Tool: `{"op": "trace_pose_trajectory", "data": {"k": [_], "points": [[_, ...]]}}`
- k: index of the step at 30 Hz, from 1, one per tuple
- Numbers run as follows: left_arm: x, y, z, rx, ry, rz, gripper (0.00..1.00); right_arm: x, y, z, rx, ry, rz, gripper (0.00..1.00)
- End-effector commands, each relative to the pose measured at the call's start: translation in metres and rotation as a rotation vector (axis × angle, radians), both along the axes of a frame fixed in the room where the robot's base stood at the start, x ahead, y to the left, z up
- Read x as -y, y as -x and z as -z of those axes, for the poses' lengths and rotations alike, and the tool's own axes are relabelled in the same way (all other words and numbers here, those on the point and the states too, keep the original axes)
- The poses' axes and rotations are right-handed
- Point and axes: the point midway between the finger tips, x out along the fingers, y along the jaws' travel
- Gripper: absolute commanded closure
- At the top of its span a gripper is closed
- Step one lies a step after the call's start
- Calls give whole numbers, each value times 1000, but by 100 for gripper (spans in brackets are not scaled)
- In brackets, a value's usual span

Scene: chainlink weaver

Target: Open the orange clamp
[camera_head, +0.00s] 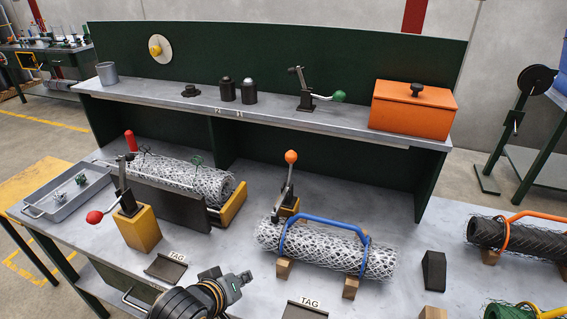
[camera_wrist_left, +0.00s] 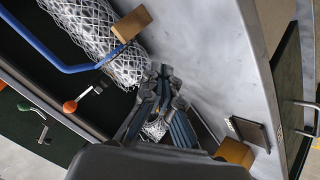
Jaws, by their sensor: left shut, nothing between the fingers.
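The orange clamp (camera_head: 287,183) stands behind the left end of a mesh roll with a blue handle, on the bench. My left gripper (camera_head: 240,281) is low at the front of the bench, in front of the roll and apart from the clamp. It is shut and empty, and its fingers show in the middle of the left wrist view (camera_wrist_left: 162,78). My right gripper is not in view.
The mesh roll (camera_head: 330,248) with its blue handle (camera_head: 325,222) lies on wooden blocks between my left gripper and the clamp. A red-knobbed clamp (camera_head: 124,198) stands on a yellow block at the left. A dark wedge (camera_head: 434,271) stands right. A shelf (camera_head: 250,109) spans the back.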

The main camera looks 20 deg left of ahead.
Motion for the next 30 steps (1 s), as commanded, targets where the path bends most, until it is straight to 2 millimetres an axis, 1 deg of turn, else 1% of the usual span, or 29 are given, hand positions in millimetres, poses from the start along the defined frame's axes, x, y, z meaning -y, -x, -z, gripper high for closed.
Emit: {"op": "trace_pose_trajectory", "data": {"k": [1, 2, 3, 5, 6, 9, 12, 13, 16, 20, 23, 30], "points": [[-2, -17, -15, 56, 67, -44, 100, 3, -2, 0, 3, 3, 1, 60], [-3, -27, -24, 88, 117, -73, 100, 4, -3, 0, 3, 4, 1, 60], [-4, -40, -38, 134, 189, -110, 100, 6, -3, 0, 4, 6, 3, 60], [-6, -59, -61, 203, 314, -163, 100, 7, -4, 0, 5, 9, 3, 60], [-7, -71, -78, 246, 401, -194, 100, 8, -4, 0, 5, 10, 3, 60], [-10, -95, -115, 332, 607, -246, 100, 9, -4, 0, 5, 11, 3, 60], [-11, -109, -143, 382, 760, -270, 100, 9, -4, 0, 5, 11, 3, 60], [-12, -111, -148, 390, 793, -273, 100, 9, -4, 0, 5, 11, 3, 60], [-12, -117, -160, 406, 865, -281, 100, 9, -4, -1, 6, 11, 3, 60], [-10, -128, -163, 410, 892, -284, 100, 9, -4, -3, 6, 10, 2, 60], [-7, -143, -162, 410, 889, -283, 100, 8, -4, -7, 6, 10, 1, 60], [2, -194, -156, 410, 886, -285, 100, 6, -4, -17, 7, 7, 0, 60]]}}
